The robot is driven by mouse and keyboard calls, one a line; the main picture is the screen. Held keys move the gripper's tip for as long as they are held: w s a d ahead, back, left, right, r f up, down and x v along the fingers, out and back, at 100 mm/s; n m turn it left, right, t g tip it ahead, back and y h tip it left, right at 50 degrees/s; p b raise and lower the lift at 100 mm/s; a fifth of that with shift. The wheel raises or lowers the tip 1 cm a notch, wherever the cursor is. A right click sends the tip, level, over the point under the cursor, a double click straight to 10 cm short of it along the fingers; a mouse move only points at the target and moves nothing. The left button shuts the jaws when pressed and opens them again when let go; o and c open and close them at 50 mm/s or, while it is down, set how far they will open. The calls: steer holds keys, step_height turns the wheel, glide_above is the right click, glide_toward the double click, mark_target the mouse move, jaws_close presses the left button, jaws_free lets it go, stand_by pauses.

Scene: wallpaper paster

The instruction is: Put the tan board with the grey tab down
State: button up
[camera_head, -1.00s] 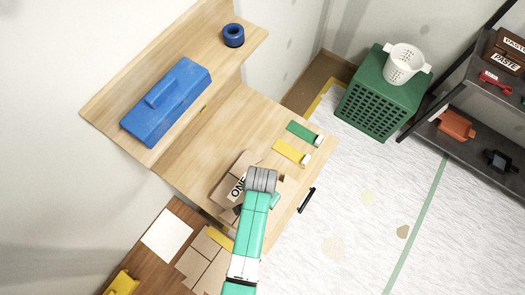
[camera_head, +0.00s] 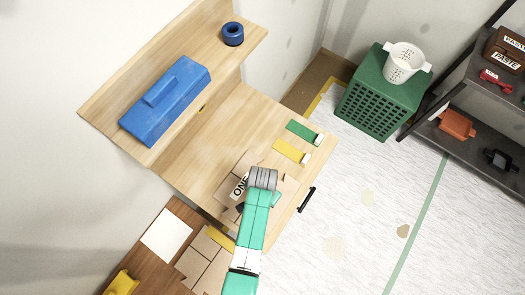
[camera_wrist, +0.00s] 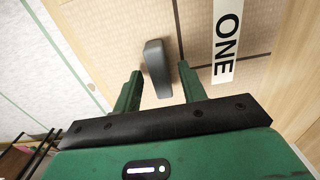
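The tan board (camera_head: 246,163) with a white "ONE" label (camera_head: 241,184) is at the front part of the wooden table (camera_head: 205,155), partly hidden by my arm. In the wrist view the board (camera_wrist: 195,25) shows as a tan face with thin seams, and its label (camera_wrist: 227,40) is right of the grey tab (camera_wrist: 157,68). My gripper (camera_wrist: 160,75) is open, with one green finger on each side of the tab and visible gaps beside it. In the head view my gripper (camera_head: 263,180) is over the board, its fingers mostly hidden.
A green piece (camera_head: 302,132) and a yellow piece (camera_head: 290,151) lie at the table's right. A black handle (camera_head: 306,200) is at the front edge. A blue box (camera_head: 165,100) and blue ring (camera_head: 233,34) are on the upper shelf. The table's middle is clear.

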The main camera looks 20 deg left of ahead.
steer(key=shift+r, duration=0.1)
step_height(320, 180, up, 12)
steer(key=p, duration=0.1)
stand_by(0.4)
steer(key=w+d+r+n+t+y, duration=0.1)
steer(key=w+r+t, duration=0.3)
steer(key=w+r, duration=0.55)
steer(key=w+r+t, duration=0.5)
steer(key=w+r, duration=0.1)
steer(key=r, duration=0.7)
steer(key=w+d+r+t, duration=0.1)
steer(key=d+r+t, duration=0.15)
steer(key=r, duration=0.75)
steer(key=d+r+t, duration=0.1)
steer(key=r+t, duration=0.3)
steer(key=r, duration=0.5)
steer(key=s+d+r+t, duration=0.1)
steer(key=s+r+t, duration=0.2)
steer(key=r, duration=0.6)
steer(key=s+d+r+n+t, duration=0.1)
steer(key=s+d+r+t, duration=0.1)
steer(key=s+r, duration=0.4)
steer(key=s+d+r+t+h, duration=0.1)
steer(key=s+r+t, duration=0.3)
steer(key=r, duration=0.9)
steer(key=shift+s+d+n, duration=0.15)
steer(key=shift+s+n, duration=0.15)
